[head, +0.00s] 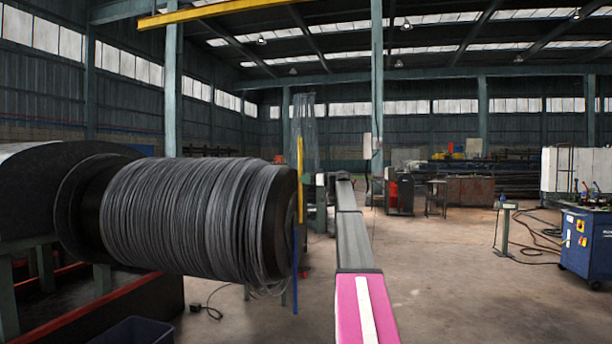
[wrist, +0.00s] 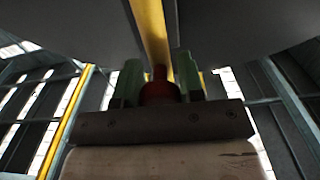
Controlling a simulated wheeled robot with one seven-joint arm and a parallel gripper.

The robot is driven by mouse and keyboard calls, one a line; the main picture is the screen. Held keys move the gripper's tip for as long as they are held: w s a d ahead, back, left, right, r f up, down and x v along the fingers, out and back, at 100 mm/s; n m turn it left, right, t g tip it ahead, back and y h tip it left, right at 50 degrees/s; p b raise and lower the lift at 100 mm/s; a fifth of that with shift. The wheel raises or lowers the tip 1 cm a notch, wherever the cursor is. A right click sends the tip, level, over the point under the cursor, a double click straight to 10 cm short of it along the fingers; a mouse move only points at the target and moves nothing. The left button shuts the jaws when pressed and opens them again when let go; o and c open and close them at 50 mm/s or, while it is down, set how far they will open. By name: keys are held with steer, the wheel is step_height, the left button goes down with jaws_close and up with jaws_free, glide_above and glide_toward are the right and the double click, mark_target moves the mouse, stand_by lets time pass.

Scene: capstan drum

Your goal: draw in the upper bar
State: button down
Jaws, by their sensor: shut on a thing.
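The upper bar is yellow and stands upright (head: 300,165) at the end face of the drum (head: 284,225), its top above the rim. A blue bar (head: 295,290) reaches below the rim. In the wrist view the yellow bar (wrist: 150,25) runs between dark surfaces towards a red cylindrical piece (wrist: 160,90). My gripper (wrist: 159,78) has its green fingers shut on either side of this red piece. The join between the red piece and the yellow bar is partly hidden.
Dark wire (head: 190,215) is wound thickly on the drum, with loose strands below. A dark bin (head: 135,331) stands on the floor at lower left. A blue machine (head: 585,245) stands far right, with cables on the floor. The floor (head: 450,290) right of my arm is mostly clear.

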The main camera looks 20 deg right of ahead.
step_height(320, 180, down, 16)
steer(key=shift+r, duration=0.25)
steer(key=c, duration=0.8)
jaws_free()
steer(key=shift+o, duration=0.2)
steer(key=v, duration=1.1)
